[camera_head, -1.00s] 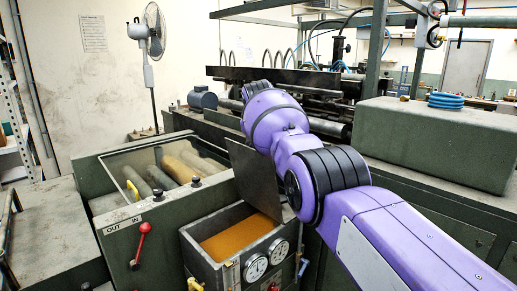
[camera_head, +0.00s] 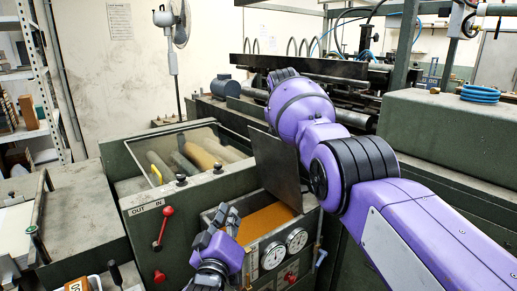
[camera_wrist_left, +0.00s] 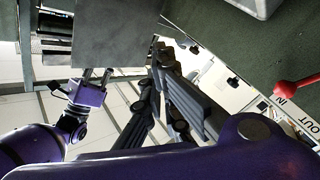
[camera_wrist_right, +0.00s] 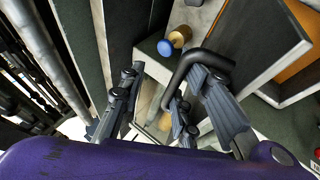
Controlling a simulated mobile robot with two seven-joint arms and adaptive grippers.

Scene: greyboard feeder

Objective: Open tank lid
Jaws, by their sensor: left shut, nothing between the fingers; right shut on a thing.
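The tank lid (camera_head: 275,168), a flat grey plate, stands steeply tilted up at the back of the tank (camera_head: 207,218). Orange liquid (camera_head: 265,221) shows in the open tank. My right arm reaches behind the lid, which hides its gripper in the head view. In the right wrist view my right gripper (camera_wrist_right: 172,100) is shut on the black curved lid handle (camera_wrist_right: 187,64), with the lid (camera_wrist_right: 262,38) beside it. My left gripper (camera_head: 226,218) is shut and empty at the tank's front left corner; it also shows in the left wrist view (camera_wrist_left: 160,62).
A red-knobbed lever (camera_head: 164,228) stands on the machine front, left of the tank. Two round gauges (camera_head: 285,247) are on the tank's front. A glass-covered bay with rollers (camera_head: 190,160) lies behind left. A green box (camera_head: 455,135) stands at the right.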

